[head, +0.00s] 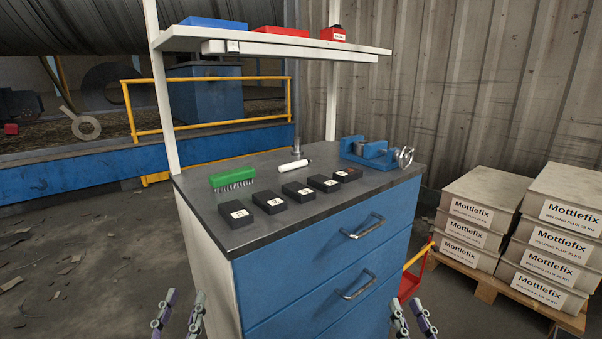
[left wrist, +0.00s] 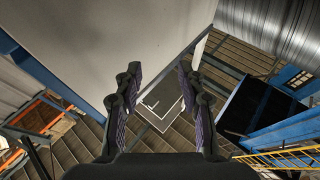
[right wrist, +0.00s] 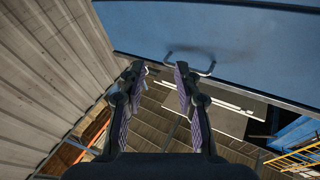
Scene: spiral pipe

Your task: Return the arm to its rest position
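My left gripper (head: 178,315) is at the bottom of the head view, in front of the workbench (head: 208,290) near its left front corner. Its fingers are apart with nothing between them, as the left wrist view (left wrist: 158,95) also shows. My right gripper (head: 413,318) is at the bottom right of the head view, low beside the bench's right front. Its fingers are apart and empty, as the right wrist view (right wrist: 158,95) also shows. Neither gripper appears to touch anything. The arms behind both grippers are out of the head view.
On the bench top stand several black boxes (head: 268,203), a green brush (head: 232,177), a white cylinder (head: 294,164) and a blue vise (head: 368,152). Drawer handles (head: 356,287) stick out in front. Stacked Mottlefix boxes (head: 545,240) stand on a pallet at right. The floor at left is open.

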